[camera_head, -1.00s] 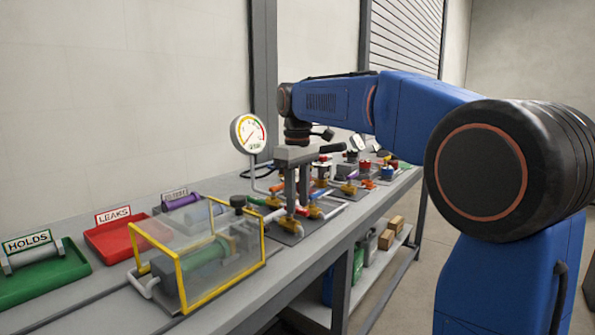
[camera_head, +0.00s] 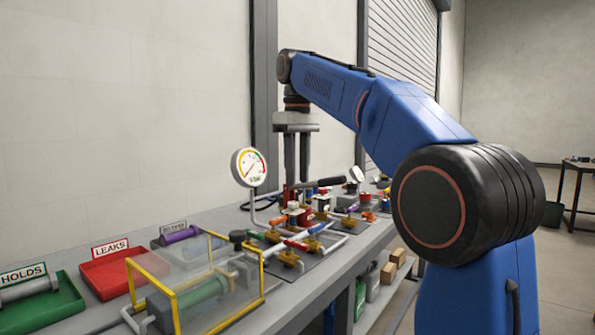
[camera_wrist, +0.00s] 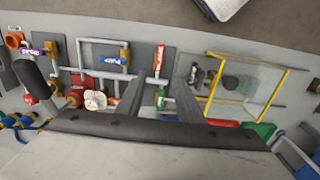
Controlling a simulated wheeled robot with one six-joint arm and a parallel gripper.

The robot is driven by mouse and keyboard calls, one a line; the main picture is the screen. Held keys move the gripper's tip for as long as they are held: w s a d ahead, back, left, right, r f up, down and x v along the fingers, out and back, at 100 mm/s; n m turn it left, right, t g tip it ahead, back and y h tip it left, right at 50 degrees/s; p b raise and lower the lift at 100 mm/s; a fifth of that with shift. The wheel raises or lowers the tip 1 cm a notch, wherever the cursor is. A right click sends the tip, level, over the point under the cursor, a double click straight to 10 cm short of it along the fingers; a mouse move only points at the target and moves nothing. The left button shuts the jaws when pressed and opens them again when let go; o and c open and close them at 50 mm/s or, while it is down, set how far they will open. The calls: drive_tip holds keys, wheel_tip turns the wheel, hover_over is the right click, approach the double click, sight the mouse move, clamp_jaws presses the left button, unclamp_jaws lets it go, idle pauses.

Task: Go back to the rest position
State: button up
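My gripper (camera_head: 297,180) hangs fingers down above the bench, over the piping and valves. Its two grey fingers stand apart with nothing between them. In the wrist view my gripper (camera_wrist: 158,88) also shows a gap, with bench parts visible below. My blue arm reaches up and over from the right. No object is held.
A dial gauge (camera_head: 249,167) stands left of my gripper. A yellow-framed clear box (camera_head: 173,308) sits in front, beside the red LEAKS tray (camera_head: 103,283) and green HOLDS tray (camera_head: 68,304). Valves with coloured handles crowd the bench below.

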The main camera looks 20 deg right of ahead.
drive_tip(key=shift+r, duration=0.2)
drive_tip(key=s+d+f+m+t, duration=0.2)
drive_tip(key=s+d+f+m, duration=0.1)
drive_tip(key=s+f, duration=1.3)
drive_tip(key=s+d+f+m+t, duration=0.2)
drive_tip(key=s+d+f+m, duration=0.1)
drive_tip(key=s+f, duration=1.3)
wheel_tip(320, 180, down, 5)
drive_tip(key=shift+s+d+f+m+t, duration=0.1)
drive_tip(key=shift+s+d+m+t, duration=0.15)
drive_tip(key=shift+d+m+t, duration=0.2)
